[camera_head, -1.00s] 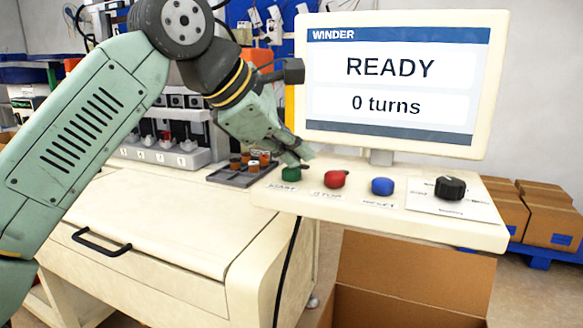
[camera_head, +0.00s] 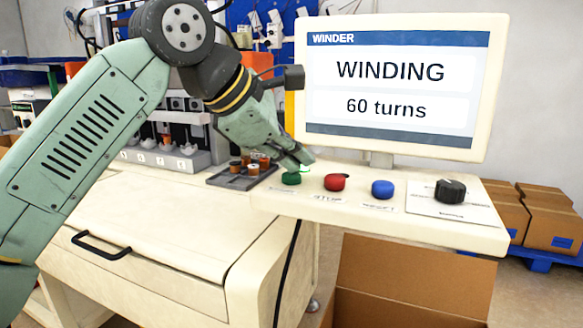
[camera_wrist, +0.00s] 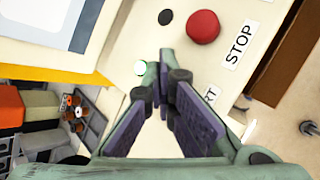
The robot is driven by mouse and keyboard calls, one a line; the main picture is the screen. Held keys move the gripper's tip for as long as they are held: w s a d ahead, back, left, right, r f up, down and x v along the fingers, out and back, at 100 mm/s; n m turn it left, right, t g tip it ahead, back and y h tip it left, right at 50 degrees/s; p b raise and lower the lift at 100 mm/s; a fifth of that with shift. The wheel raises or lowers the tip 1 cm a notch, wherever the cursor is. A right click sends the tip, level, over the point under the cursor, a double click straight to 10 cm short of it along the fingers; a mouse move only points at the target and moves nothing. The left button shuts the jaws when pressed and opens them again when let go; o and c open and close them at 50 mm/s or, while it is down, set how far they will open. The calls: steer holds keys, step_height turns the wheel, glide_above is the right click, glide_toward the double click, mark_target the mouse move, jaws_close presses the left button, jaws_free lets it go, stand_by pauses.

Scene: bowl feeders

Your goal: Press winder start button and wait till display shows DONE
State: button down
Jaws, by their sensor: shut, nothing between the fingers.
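The winder display (camera_head: 390,90) reads WINDING and 60 turns. The green start button (camera_head: 291,179) is at the left end of the cream control panel. My gripper (camera_head: 303,159) is shut and empty, its fingertips just above and behind the green button. I cannot tell whether they touch it. In the wrist view my gripper (camera_wrist: 165,75) covers the start button, and only part of its label (camera_wrist: 210,95) shows. A small lamp (camera_wrist: 139,68) beside the fingertips glows pale green.
The red stop button (camera_head: 335,182), blue button (camera_head: 382,188) and black knob (camera_head: 450,190) line the panel to the right. A grey tray (camera_head: 235,181) with small spools lies left of the start button. An open cardboard box (camera_head: 410,270) stands below the panel.

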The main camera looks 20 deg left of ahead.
mark_target(294, 175)
steer(key=shift+r+p, duration=0.7)
steer(key=shift+r, duration=0.25)
step_height(294, 175, up, 5)
steer(key=p, duration=0.4)
stand_by(0.4)
